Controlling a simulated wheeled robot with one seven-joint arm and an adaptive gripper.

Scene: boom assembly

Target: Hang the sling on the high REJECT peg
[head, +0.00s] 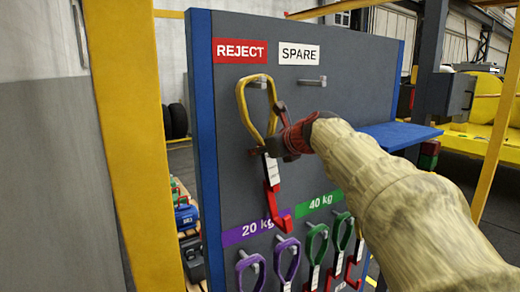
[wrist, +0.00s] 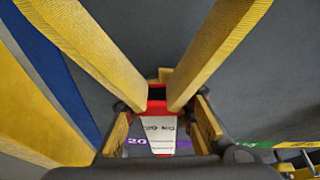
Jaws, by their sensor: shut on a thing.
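The sling has a yellow loop (head: 241,103), a white tag (head: 271,170) and a red hook (head: 272,201) hanging below. My gripper (head: 280,143) is shut on the sling at the base of the loop, and the loop stands upright above it. The REJECT peg (head: 259,80) is under the red REJECT sign (head: 240,51). The top of the loop is at the peg's height, and I cannot tell whether it is around the peg or in front of it. In the wrist view, the loop's two yellow straps (wrist: 90,45) spread upward from between my jaws (wrist: 163,122).
An empty SPARE peg (head: 313,81) is to the right under a white sign (head: 299,55). Below, purple (head: 289,262) and green slings (head: 316,243) hang on the grey board (head: 350,110). A blue shelf (head: 400,134) juts out at right. A yellow post (head: 128,130) stands left.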

